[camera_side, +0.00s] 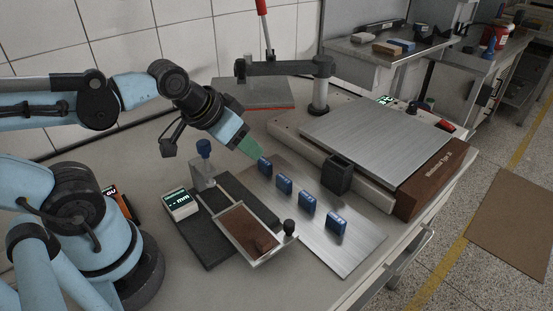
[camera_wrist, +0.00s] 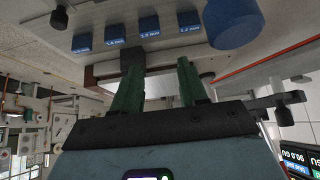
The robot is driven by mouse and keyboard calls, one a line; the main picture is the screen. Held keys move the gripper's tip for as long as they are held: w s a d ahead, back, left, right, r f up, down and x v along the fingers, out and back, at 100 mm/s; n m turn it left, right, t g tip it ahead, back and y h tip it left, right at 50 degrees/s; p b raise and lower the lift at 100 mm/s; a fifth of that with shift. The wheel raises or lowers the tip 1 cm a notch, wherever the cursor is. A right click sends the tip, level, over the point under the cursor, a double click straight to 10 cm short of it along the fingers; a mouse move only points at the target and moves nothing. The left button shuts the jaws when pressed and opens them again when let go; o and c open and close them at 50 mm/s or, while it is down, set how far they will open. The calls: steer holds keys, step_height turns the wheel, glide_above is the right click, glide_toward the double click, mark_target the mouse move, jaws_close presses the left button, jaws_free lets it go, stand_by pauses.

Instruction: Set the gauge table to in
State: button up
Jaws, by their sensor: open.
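The gauge has a dark base (camera_side: 204,246), a small display (camera_side: 180,203) that reads "-- mm", and a post with a blue knob (camera_side: 204,148). Its table (camera_side: 240,224) is a pale-framed tray with a brown surface, sticking out to the right of the base. A brown block lies at its front corner, and a black knob (camera_side: 290,227) stands at its right side. My gripper (camera_side: 253,152) has green fingers and is above the blue blocks' far end, right of the blue knob. In the wrist view my gripper (camera_wrist: 158,65) is open, with nothing held between the fingers.
Several labelled blue blocks (camera_side: 284,185) stand in a row on a metal plate (camera_side: 343,256). They also show in the wrist view (camera_wrist: 149,25). A black holder (camera_side: 338,174) and a machine with a flat metal top (camera_side: 375,140) stand behind them. The plate's front is clear.

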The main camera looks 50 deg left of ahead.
steer(key=shift+o, duration=0.6)
steer(key=n+g, duration=0.2)
steer(key=g, duration=0.5)
glide_toward(289, 223)
steer(key=shift+w+f, duration=0.15)
steer(key=shift+f, duration=4.2)
jaws_close()
